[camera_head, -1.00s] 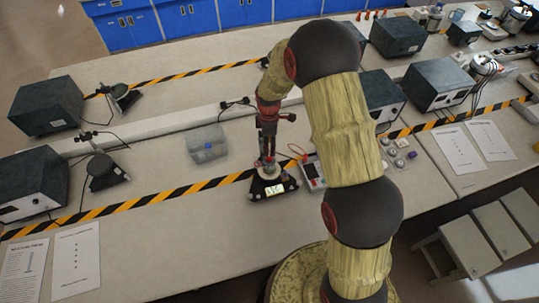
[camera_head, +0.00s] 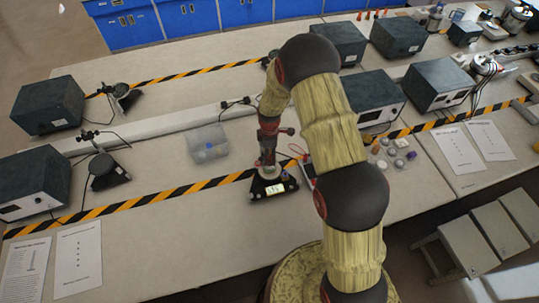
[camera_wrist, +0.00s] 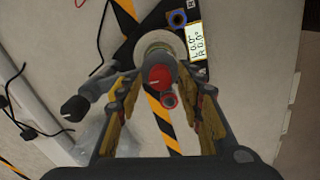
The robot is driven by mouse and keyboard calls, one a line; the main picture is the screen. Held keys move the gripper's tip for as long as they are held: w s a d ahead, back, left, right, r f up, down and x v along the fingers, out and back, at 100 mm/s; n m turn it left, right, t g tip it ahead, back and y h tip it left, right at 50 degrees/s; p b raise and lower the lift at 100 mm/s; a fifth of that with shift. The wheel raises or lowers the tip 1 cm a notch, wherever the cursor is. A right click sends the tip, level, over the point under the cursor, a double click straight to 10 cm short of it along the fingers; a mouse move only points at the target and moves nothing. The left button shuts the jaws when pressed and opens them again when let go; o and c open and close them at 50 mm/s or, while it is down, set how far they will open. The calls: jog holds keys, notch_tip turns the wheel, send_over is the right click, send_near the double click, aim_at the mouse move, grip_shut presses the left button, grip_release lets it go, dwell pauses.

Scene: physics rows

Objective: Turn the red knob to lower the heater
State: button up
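The red knob (camera_wrist: 160,78) with a white mark shows between the two fingers. My gripper (camera_wrist: 160,84) is open, with one finger on each side of the knob; I cannot tell whether either touches it. In the head view my gripper (camera_head: 268,165) is over the heater and hides the knob.
A clear box (camera_head: 208,143) with a blue item stands left of the heater. A meter (camera_head: 308,172) with a red cable is close on its right. A grey rod with a black end (camera_wrist: 75,108) is left of the fingers.

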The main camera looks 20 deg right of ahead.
grip_shut()
jog(key=shift+m+b, duration=0.3)
dwell(0.3)
jog(key=m+b, duration=0.2)
jog(key=m, duration=0.1)
jog(key=shift+f, duration=0.1)
jog(key=m+b, duration=0.3)
jog(key=m, duration=0.3)
jog(key=shift+m, duration=0.4)
jog(key=m+b, duration=0.2)
jog(key=m, duration=0.4)
jog(key=m+b, duration=0.1)
jog(key=m, duration=0.5)
jog(key=shift+m+b, duration=0.3)
jog(key=shift+m, duration=0.1)
jog(key=shift+o, duration=0.8)
grip_release()
